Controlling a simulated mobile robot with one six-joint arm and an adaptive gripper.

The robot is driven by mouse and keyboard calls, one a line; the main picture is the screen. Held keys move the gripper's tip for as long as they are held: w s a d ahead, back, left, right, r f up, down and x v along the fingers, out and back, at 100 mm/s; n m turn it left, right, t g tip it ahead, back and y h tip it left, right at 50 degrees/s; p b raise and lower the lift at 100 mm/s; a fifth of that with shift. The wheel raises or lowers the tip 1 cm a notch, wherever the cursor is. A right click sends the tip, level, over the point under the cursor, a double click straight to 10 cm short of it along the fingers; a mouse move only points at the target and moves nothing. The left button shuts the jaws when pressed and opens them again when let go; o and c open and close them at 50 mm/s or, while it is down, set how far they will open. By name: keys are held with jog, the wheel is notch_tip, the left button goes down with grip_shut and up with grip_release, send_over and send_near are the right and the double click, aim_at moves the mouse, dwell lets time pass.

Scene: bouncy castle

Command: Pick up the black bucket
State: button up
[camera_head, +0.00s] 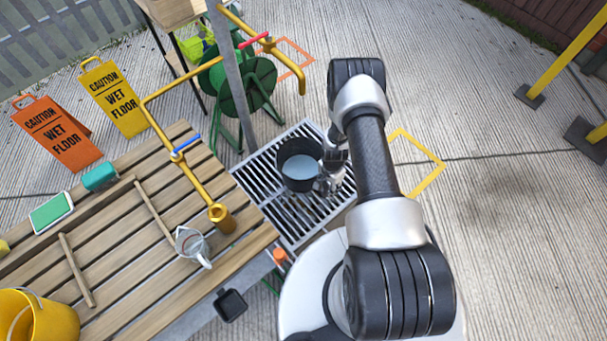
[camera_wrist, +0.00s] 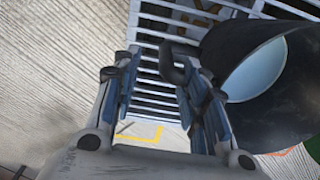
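The black bucket (camera_head: 297,180) stands on a slatted metal grate, with a pale blue surface showing inside it. In the wrist view the bucket (camera_wrist: 285,115) fills the right side, beside my gripper's right finger. My gripper (camera_head: 330,172) is at the bucket's right side in the head view. In the wrist view my gripper (camera_wrist: 157,80) has its two fingers spread apart. A dark bent bar (camera_wrist: 172,62), which looks like a handle, reaches between the fingertips, nearer the right one. I cannot tell whether it touches a finger.
The metal grate (camera_head: 262,182) adjoins a wooden slatted table (camera_head: 120,270) with a yellow bucket (camera_head: 50,318), a clear jug (camera_head: 192,246) and sticks. A grey post (camera_head: 230,75) and yellow pipe (camera_head: 185,85) rise behind the bucket. Paved ground at right is mostly clear.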

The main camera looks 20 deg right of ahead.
aim_at(325, 192)
jog(key=f+b, duration=0.1)
jog(key=f, duration=0.4)
jog(key=f+b, duration=0.1)
jog(key=f, duration=0.1)
jog(key=shift+w+a+f+b, duration=0.15)
jog(key=shift+w+f+b, duration=0.1)
jog(key=shift+w+b, duration=0.1)
grip_shut()
dwell(0.7)
jog(key=shift+w+r, duration=0.1)
jog(key=shift+w, duration=0.05)
